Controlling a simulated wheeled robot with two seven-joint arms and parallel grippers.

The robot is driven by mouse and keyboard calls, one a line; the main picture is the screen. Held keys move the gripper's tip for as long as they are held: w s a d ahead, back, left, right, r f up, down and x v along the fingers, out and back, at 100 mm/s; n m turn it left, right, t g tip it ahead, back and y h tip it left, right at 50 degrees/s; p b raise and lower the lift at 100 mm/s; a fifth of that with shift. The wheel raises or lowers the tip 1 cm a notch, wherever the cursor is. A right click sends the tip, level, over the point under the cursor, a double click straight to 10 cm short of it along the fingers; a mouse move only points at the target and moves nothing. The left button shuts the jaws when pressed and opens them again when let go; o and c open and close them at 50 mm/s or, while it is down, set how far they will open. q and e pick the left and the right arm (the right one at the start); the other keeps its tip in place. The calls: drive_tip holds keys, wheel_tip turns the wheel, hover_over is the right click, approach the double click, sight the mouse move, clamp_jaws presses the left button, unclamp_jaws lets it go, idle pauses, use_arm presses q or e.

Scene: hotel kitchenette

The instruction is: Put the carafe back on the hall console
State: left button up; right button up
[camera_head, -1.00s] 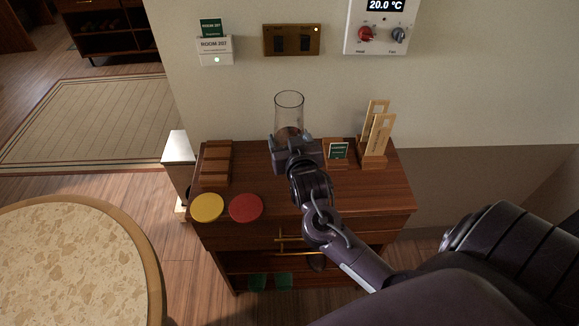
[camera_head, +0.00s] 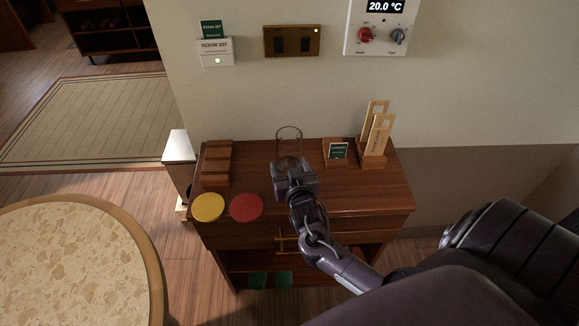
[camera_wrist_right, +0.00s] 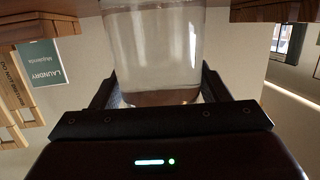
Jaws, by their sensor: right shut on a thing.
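The clear glass carafe (camera_head: 289,140) is over the back middle of the wooden hall console (camera_head: 355,190), its upper part showing beyond my right gripper (camera_head: 294,167). My right gripper is shut on the carafe. In the right wrist view the carafe (camera_wrist_right: 155,45) sits between the two fingers, with the console's wooden edge (camera_wrist_right: 262,11) at the top of the picture. The gripper hides the carafe's lower part in the head view, and I cannot tell whether its base touches the console top. My left gripper is not in view.
On the console are a yellow disc (camera_head: 208,207), a red disc (camera_head: 246,207), a slatted wooden rack (camera_head: 217,162), a small green sign (camera_head: 338,151) and a wooden holder with tags (camera_head: 376,135). A round table (camera_head: 148,250) stands at left. The console's right front is clear.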

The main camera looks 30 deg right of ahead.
drive_tip(key=shift+r, duration=0.1)
drive_tip(key=o, duration=1.6)
drive_tip(key=shift+f, duration=0.2)
drive_tip(key=shift+r, duration=0.2)
drive_tip(key=b+v, duration=0.1)
drive_tip(key=v, duration=1.1)
drive_tip(key=shift+b, duration=0.4)
drive_tip(key=shift+f, duration=0.15)
